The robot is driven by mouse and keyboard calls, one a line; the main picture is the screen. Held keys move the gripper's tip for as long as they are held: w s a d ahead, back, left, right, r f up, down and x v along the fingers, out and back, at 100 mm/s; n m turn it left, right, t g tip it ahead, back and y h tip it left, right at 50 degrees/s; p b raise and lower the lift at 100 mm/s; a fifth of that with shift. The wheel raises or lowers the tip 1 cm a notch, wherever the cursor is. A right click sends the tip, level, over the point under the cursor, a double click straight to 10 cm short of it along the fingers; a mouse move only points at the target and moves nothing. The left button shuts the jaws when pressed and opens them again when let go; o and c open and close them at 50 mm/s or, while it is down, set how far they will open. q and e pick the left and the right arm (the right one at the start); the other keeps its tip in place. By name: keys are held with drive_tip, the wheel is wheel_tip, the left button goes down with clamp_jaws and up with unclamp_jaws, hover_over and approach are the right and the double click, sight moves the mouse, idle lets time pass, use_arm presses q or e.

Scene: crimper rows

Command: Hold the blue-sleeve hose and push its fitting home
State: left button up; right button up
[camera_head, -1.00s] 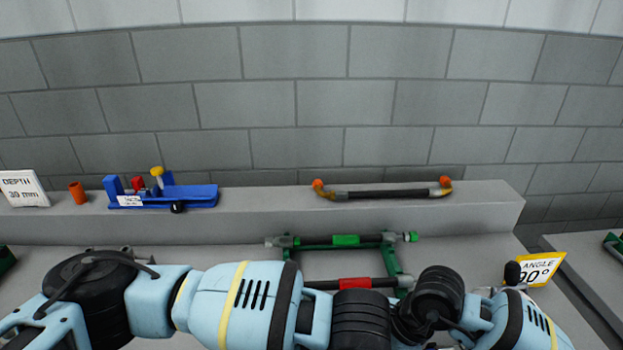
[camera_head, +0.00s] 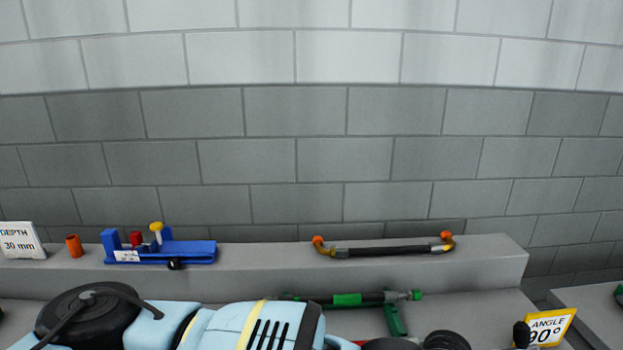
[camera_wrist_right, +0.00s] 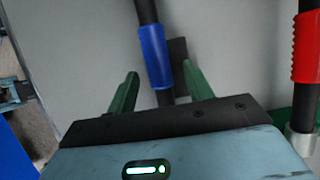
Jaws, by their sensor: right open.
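In the right wrist view, the blue-sleeve hose (camera_wrist_right: 153,45) runs down between the two green fingers of my right gripper (camera_wrist_right: 160,69). The gripper is open, with a finger on each side of the hose and gaps showing. The hose is dark above and below its blue sleeve, and its lower end is hidden behind the gripper body. I cannot make out its fitting. The blue-sleeve hose does not show in the head view. My left gripper is in neither view.
A red-sleeve hose (camera_wrist_right: 309,45) stands right of my right gripper. In the head view, a green-sleeve hose (camera_head: 347,299) lies on a green rack. On the ledge are a blue tool (camera_head: 190,251), an orange cup (camera_head: 74,246) and a black hose with orange caps (camera_head: 390,251).

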drive_tip(key=shift+r, duration=0.1)
drive_tip(key=v, duration=1.1)
drive_tip(key=shift+d+r, duration=0.15)
drive_tip(key=shift+r, duration=0.25)
